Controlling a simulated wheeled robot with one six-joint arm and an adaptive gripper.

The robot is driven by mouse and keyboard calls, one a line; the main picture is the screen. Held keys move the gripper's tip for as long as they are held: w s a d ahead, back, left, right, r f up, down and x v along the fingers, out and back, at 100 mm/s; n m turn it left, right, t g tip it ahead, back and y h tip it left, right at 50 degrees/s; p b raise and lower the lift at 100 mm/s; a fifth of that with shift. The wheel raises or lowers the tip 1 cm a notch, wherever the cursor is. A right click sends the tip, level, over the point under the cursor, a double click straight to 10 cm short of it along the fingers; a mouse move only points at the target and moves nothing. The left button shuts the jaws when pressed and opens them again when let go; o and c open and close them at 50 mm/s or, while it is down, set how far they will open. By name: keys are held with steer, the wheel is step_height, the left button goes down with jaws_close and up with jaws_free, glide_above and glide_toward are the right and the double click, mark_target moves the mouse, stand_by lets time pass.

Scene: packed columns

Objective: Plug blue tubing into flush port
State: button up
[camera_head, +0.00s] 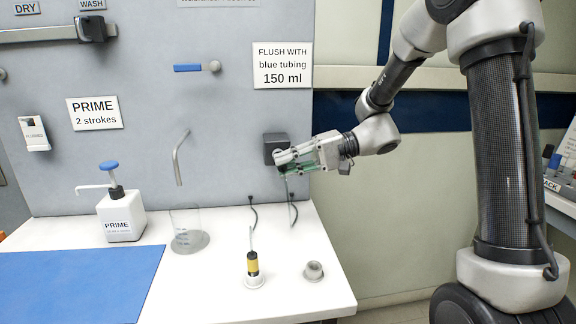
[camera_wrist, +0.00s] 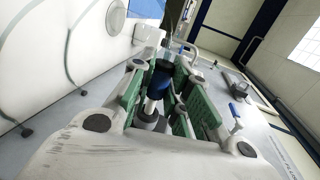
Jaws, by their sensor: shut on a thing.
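My gripper (camera_head: 290,160), with green finger pads, is beside the wall panel in the head view, just in front of a dark box. In the wrist view, the fingers (camera_wrist: 172,85) are closed around a dark blue cylindrical piece (camera_wrist: 160,78) with a pale lower part, which looks like the end of the blue tubing. The blue piece is hidden in the head view. The dark box (camera_head: 274,148) is fixed to the panel, partly behind the fingers. I cannot tell which part is the flush port. The sign "FLUSH WITH blue tubing 150 ml" (camera_head: 283,66) hangs above.
A blue mat (camera_head: 75,285) covers the left.

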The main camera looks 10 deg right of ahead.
steer(key=shift+w, duration=0.9)
steer(key=o, duration=0.9)
steer(key=shift+d, duration=0.1)
steer(key=v, duration=1.1)
steer(key=shift+d+r, duration=0.1)
steer(key=shift+d, duration=0.3)
